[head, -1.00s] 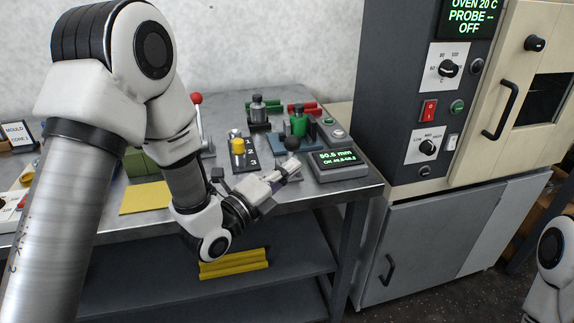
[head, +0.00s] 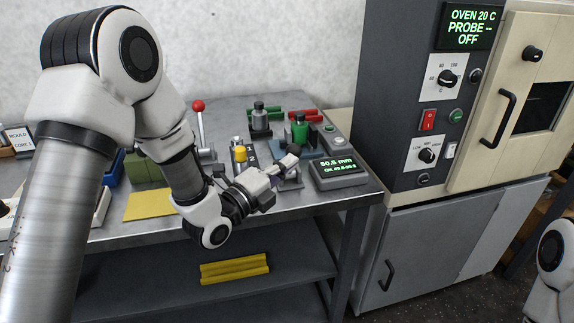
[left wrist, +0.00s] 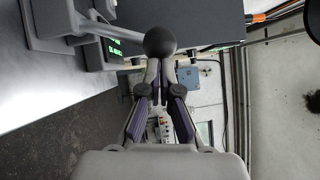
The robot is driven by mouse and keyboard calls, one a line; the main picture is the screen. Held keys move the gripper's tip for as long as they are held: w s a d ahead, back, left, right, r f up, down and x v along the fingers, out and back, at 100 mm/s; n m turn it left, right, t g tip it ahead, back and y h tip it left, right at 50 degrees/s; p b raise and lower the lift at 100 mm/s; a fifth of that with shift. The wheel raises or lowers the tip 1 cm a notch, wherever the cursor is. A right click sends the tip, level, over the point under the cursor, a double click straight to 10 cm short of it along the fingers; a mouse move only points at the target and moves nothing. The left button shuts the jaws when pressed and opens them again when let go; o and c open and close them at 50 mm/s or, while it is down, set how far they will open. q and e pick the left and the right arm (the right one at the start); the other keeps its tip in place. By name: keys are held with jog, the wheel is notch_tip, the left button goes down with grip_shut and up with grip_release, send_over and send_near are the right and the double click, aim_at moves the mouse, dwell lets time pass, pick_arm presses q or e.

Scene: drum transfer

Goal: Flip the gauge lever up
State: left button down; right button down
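The gauge lever has a black ball knob (head: 293,150) and sits left of the gauge readout (head: 339,170), whose green text reads about 50.5 mm. The left wrist view shows the knob (left wrist: 160,42) at the end of a pale rod (left wrist: 108,36) that reaches in from the grey gauge body (left wrist: 72,17) on the left. My left gripper (head: 290,161) has its fingers close together and looks shut, with its tips right at the knob. In the left wrist view the fingertips (left wrist: 160,66) meet the knob's lower edge, and the knob is not between them. Contact is hard to tell. My right gripper is out of view.
A yellow-topped knob on a numbered plate (head: 240,153), a red-ball lever (head: 198,105) and green and dark weights (head: 300,127) stand close by on the metal bench. The oven cabinet (head: 405,100) is on the right. A yellow sheet (head: 148,202) lies left.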

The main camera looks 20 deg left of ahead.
pick_arm(q)
jog(key=shift+w+a+r, duration=0.1)
jog(key=shift+r, duration=0.1)
jog(key=shift+w+a+r+n+g+p, duration=0.25)
jog(key=shift+w+r+n+g+p, duration=0.25)
jog(key=shift+p, duration=0.55)
jog(key=w+a+n+g+p, duration=0.1)
jog(key=w+p, duration=0.1)
jog(key=w+a+r+n+g+p, duration=0.1)
jog(key=w+a+n+p, duration=0.1)
jog(key=p, duration=0.1)
jog(key=w+a+n+g+p, duration=0.1)
jog(key=w+n+p, duration=0.1)
jog(key=p, duration=0.1)
jog(key=shift+w+a+r+g+y, duration=0.2)
jog(key=shift+r+g+y, duration=0.1)
jog(key=shift+y, duration=0.1)
jog(key=shift+r, duration=0.1)
